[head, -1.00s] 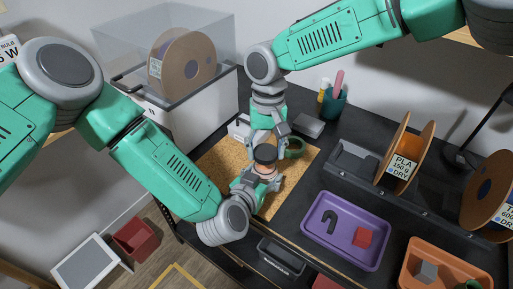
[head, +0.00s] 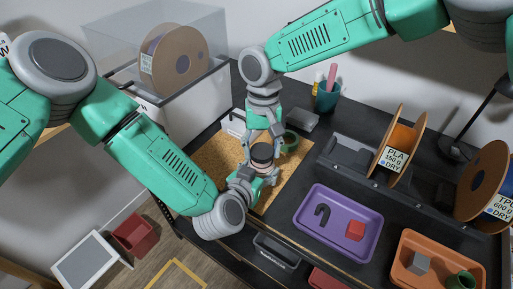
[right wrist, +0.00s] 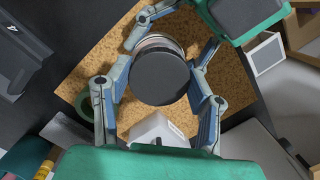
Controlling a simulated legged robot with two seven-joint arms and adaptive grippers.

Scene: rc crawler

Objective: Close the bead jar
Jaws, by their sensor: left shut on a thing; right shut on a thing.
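The bead jar (head: 262,166) is a small clear jar with pinkish contents, upright over the cork mat (head: 292,178). Its dark round lid (head: 262,152) is at the jar's mouth. In the right wrist view the lid (right wrist: 160,75) covers most of the jar (right wrist: 158,41); whether it is fully seated cannot be told. My left gripper (head: 259,174) is shut on the jar from the left and front. My right gripper (head: 262,149) comes from above, its fingers on both sides of the lid, shut on it. The fingertips are partly hidden.
A green ring (head: 290,141) and a white box (head: 235,125) lie close behind the jar. A purple tray (head: 313,246) with a red block stands to the right. Spools (head: 400,140) stand farther right.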

